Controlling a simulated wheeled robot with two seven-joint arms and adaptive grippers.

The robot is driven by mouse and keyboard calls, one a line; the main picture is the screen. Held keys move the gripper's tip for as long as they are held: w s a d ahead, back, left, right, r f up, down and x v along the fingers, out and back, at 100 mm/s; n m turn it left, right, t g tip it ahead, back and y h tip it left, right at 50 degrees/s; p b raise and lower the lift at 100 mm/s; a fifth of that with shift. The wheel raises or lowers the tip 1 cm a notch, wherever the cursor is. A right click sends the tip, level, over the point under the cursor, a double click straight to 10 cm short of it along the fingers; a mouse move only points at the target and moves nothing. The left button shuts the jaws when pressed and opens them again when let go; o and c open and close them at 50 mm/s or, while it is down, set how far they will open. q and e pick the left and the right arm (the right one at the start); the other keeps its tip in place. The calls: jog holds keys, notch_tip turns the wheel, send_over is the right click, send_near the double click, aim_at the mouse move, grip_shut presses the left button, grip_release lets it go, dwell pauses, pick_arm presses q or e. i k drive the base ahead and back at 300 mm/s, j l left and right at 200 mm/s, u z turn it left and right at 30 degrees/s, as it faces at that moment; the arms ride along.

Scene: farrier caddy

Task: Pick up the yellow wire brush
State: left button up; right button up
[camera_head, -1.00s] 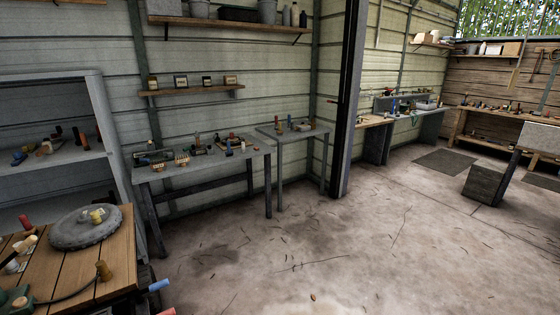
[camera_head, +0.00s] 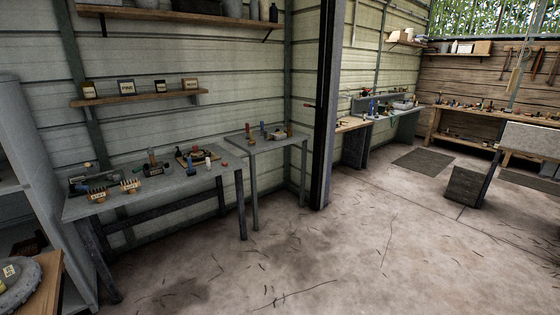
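I cannot make out a yellow wire brush for certain. Two small tan, brush-like blocks with pale labels, a left one (camera_head: 97,193) and a right one (camera_head: 130,185), sit at the front edge of the grey metal table (camera_head: 190,184) on the left. They are too small to tell whether either is the yellow wire brush. Neither of my grippers is in view.
A smaller grey table (camera_head: 268,144) stands right of it. A grey shelf unit (camera_head: 40,190) and a wooden bench corner with a round grey disc (camera_head: 15,280) are at the left edge. Benches line the far right. The concrete floor (camera_head: 330,250) between is mostly open.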

aim_at(252, 142)
jog(key=i+l+u, duration=0.15)
jog(key=i, duration=0.85)
jog(key=i+u, duration=0.2)
jog(key=i, duration=0.9)
